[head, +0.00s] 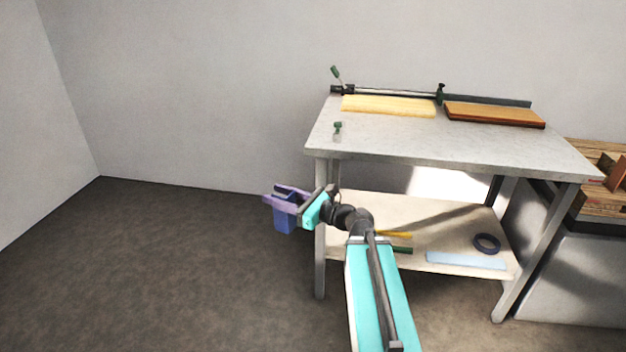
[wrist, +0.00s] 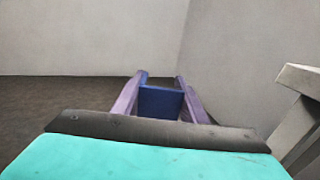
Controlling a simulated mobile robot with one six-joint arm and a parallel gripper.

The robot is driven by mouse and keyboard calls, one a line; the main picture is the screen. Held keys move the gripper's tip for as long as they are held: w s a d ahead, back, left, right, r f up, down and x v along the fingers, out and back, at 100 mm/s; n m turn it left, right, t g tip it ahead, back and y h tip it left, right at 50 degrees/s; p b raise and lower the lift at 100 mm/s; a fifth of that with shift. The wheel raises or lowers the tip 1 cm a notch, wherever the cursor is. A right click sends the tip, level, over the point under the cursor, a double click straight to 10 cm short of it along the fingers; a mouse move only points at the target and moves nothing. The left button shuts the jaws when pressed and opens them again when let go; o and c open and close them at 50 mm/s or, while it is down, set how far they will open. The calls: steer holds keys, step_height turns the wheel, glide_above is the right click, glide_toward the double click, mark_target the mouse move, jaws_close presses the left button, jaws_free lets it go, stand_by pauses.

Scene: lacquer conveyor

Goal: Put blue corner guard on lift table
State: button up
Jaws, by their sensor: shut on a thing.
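My gripper (head: 284,194) has purple fingers and is shut on the blue corner guard (head: 285,218). It holds the guard in the air to the left of the workbench, over open floor. In the wrist view the blue corner guard (wrist: 161,102) sits between the two purple fingers of my gripper (wrist: 160,95). The guard's far side is hidden. I cannot make out a lift table for certain in either view.
A workbench (head: 400,148) with a lower shelf (head: 460,215) stands right of my gripper. A yellow board (head: 388,106), a brown board (head: 494,115) and a bar clamp (head: 395,93) lie on top. A dark ring (head: 487,243) lies below. The floor at left is clear.

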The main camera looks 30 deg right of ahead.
steer(key=s+a+n+g+y+p, duration=0.2)
steer(key=s+a+n+g+y, duration=0.1)
steer(key=a, duration=0.5)
step_height(320, 180, up, 6)
steer(key=s+a+g+y+p, duration=0.1)
steer(key=p, duration=1.1)
steer(key=shift+r+n, duration=0.25)
steer(key=shift+n, duration=0.05)
steer(key=shift+s+a, duration=0.1)
steer(key=shift+s, duration=0.15)
